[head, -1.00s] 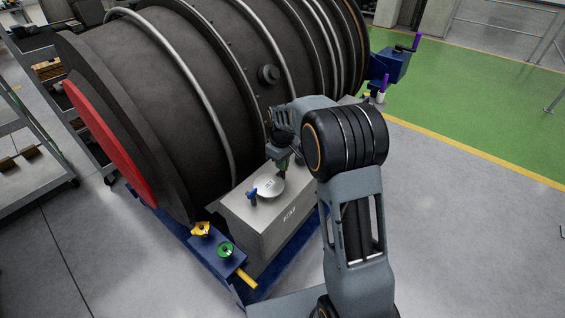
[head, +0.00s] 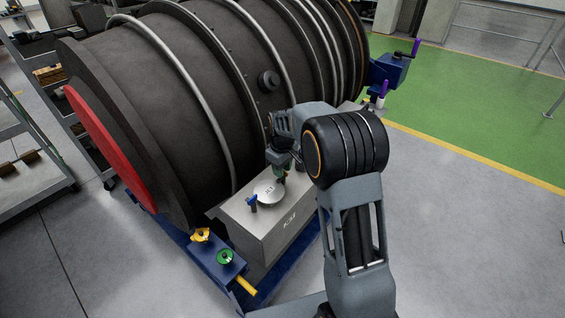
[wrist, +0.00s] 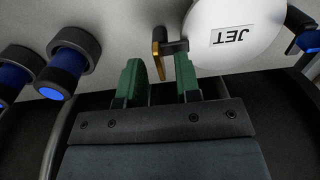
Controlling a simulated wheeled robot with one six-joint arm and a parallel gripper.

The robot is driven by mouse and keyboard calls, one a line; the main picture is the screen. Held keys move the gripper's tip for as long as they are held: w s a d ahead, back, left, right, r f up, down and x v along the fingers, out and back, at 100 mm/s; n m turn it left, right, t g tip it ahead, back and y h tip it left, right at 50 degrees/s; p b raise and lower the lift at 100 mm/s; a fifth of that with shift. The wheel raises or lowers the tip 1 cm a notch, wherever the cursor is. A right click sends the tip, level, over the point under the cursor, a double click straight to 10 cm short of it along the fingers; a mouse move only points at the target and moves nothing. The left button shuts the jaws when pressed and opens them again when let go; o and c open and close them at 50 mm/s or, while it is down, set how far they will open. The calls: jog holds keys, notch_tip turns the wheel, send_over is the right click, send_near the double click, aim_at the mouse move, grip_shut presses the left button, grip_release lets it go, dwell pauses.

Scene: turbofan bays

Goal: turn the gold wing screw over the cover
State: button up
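The gold wing screw (wrist: 159,48) shows in the wrist view at the edge of the round white cover (wrist: 232,28), which is marked JET. A short dark piece joins the screw to the cover's edge. My gripper (wrist: 160,75) is open, its two green fingers on either side of the gold screw with gaps visible. In the head view my gripper (head: 281,174) is at the far right edge of the cover (head: 268,193), on top of a grey box (head: 275,228). The gold screw cannot be made out there.
A blue wing screw (head: 251,202) stands at the cover's near left edge. Two dark-collared blue plugs (wrist: 65,72) are left of my fingers in the wrist view. The large dark engine casing (head: 165,100) rises behind the box. Yellow (head: 201,234) and green (head: 225,257) knobs sit at front left.

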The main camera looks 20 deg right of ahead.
notch_tip(320, 180, up, 14)
dwell(0.5)
jog(key=shift+f, duration=0.1)
jog(key=s+f+m+t, duration=0.1)
jog(key=s+f+m, duration=0.1)
jog(key=s, duration=0.9)
jog(key=s+f+m+t, duration=0.1)
jog(key=s+m, duration=0.4)
jog(key=s, duration=0.7)
jog(key=shift+s+d+f+t, duration=0.25)
jog(key=shift+f+t, duration=0.15)
jog(key=shift+t, duration=0.4)
